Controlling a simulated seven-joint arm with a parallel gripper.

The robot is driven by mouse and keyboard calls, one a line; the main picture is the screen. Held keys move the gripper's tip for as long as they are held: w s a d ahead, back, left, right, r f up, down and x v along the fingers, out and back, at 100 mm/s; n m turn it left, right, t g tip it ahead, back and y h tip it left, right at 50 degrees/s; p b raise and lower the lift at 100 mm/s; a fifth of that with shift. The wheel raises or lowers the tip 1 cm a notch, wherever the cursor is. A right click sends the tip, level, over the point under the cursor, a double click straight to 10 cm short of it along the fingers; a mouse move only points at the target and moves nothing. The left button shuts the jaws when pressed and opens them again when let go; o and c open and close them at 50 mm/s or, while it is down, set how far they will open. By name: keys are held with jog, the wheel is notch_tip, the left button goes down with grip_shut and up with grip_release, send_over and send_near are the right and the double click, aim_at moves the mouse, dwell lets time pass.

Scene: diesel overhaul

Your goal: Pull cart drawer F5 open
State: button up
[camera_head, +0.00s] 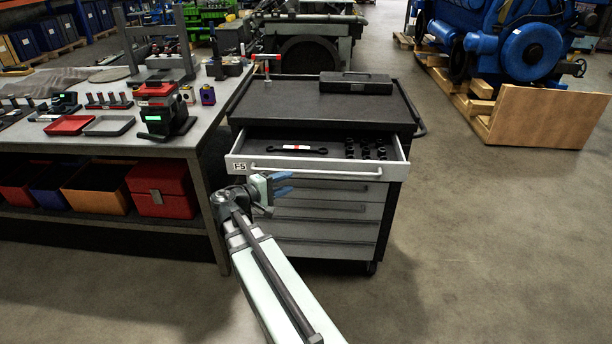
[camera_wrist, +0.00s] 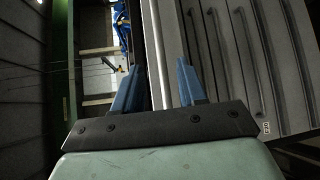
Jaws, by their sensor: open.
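Drawer F5 (camera_head: 350,169) is the top drawer of the dark tool cart (camera_head: 398,190), and it stands pulled out toward me. Its long bar handle (camera_head: 330,172) runs across the grey front, with the F5 label at the left end. Inside the drawer lie a wrench (camera_head: 298,149) with a red and white mark and several black sockets (camera_head: 366,150). My gripper (camera_head: 284,184) is open, just below and in front of the left part of the drawer front.
Closed lower drawers (camera_head: 325,212) sit under F5. A workbench (camera_head: 205,140) with trays and tools stands close on the left. A black case (camera_head: 355,84) and a red-handled tool (camera_head: 267,66) are on the cart top.

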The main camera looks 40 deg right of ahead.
jog(key=d+f, duration=0.1)
jog(key=d, duration=0.8)
jog(key=shift+f, duration=0.15)
jog(key=shift+a, duration=0.1)
jog(key=shift+c, duration=0.2)
grip_shut()
